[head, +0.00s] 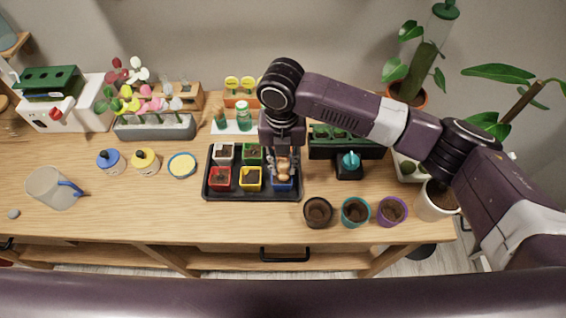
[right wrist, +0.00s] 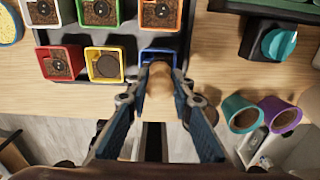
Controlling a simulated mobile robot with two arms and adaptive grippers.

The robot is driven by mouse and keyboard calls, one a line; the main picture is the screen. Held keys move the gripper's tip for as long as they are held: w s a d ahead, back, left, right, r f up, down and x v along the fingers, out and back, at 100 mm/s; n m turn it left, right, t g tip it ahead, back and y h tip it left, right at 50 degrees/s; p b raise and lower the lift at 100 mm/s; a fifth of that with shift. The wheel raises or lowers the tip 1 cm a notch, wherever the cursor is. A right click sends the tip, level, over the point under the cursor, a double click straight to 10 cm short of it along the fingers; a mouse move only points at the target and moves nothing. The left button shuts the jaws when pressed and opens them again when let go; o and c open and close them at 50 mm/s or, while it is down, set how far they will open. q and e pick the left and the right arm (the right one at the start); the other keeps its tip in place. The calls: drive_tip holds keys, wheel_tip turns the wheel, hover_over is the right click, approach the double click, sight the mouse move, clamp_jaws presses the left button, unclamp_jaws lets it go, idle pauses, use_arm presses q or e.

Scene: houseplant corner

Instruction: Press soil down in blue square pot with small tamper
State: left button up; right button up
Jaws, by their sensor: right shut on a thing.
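The blue square pot (head: 283,185) sits at the front right corner of the black tray (head: 238,197). Its blue rim shows at the top middle of the right wrist view (right wrist: 160,50). My right gripper (head: 283,160) points down over this pot. It is shut on the small tamper (head: 284,171), a light wooden piece with a rounded end, also seen between the fingertips in the right wrist view (right wrist: 159,82). The tamper and fingers hide most of the pot's inside, so I cannot tell whether the tamper touches soil. My left gripper is not in view.
Red (head: 220,179), yellow (head: 250,179), white (head: 224,153) and green (head: 252,154) pots share the tray; an orange one (right wrist: 161,14) is behind the blue. Round brown (head: 318,212), teal (head: 355,211) and purple (head: 392,211) pots stand front right.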

drive_tip(key=shift+r+p, duration=2.45)
drive_tip(key=shift+r, duration=0.45)
drive_tip(key=shift+d, duration=0.1)
